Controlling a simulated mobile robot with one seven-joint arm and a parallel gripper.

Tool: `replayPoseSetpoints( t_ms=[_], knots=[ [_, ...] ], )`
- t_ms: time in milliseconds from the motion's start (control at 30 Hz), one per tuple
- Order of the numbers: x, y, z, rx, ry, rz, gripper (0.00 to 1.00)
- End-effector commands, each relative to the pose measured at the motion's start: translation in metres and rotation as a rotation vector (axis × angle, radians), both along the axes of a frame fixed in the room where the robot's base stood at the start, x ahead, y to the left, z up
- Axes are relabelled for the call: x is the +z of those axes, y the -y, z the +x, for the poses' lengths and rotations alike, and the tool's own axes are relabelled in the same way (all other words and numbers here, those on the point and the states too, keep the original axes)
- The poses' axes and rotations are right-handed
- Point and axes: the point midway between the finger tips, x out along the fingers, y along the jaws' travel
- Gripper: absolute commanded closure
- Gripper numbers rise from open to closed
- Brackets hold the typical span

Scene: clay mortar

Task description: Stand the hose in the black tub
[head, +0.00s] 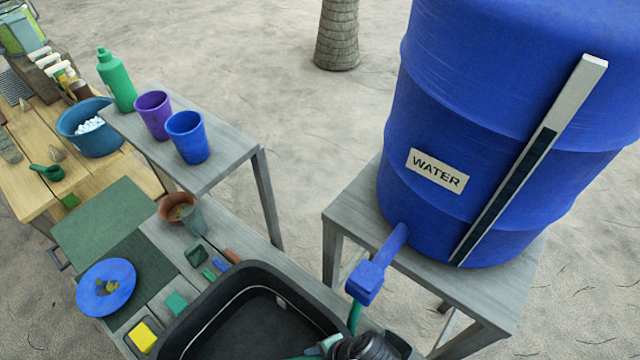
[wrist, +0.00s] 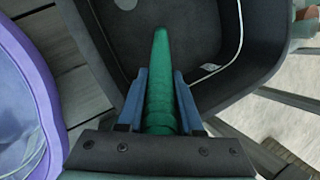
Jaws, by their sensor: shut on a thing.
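The black tub (head: 178,335) stands at the bottom of the head view, its inside dark and open. In the wrist view the tub (wrist: 205,95) lies beyond my gripper. My gripper (wrist: 160,82) is shut on the green hose (wrist: 160,100), with one blue finger on each side. The hose's far end points out over the tub's inside in the wrist view. In the head view a short green length of hose (head: 355,318) shows upright just below the blue tap (head: 368,280). My gripper (head: 325,345) is partly cut off there, at the tub's right part.
The blue water barrel (head: 480,120) stands on a grey stand (head: 350,205) to the right. A blue plate (head: 88,300), yellow sponge (head: 143,337) and clay pot (head: 176,206) lie left of the tub. Purple (head: 153,113) and blue (head: 187,136) cups stand on a raised shelf.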

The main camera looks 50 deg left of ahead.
Motion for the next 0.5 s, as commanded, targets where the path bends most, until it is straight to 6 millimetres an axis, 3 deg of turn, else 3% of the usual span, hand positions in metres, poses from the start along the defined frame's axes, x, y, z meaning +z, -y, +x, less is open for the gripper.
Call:
replayPoseSetpoints(
  t_ms=[233, 267, 433, 500],
  knots=[
    [0.0001, -0.0004, -0.0002, 0.000, 0.000, 0.000, 1.00],
    [0.0001, -0.0003, -0.0001, 0.000, 0.000, 0.000, 0.60],
    [0.0001, -0.0001, -0.0001, 0.000, 0.000, 0.000, 0.31],
    [0.0001, -0.0001, -0.0001, 0.000, 0.000, 0.000, 0.31]
  ],
)
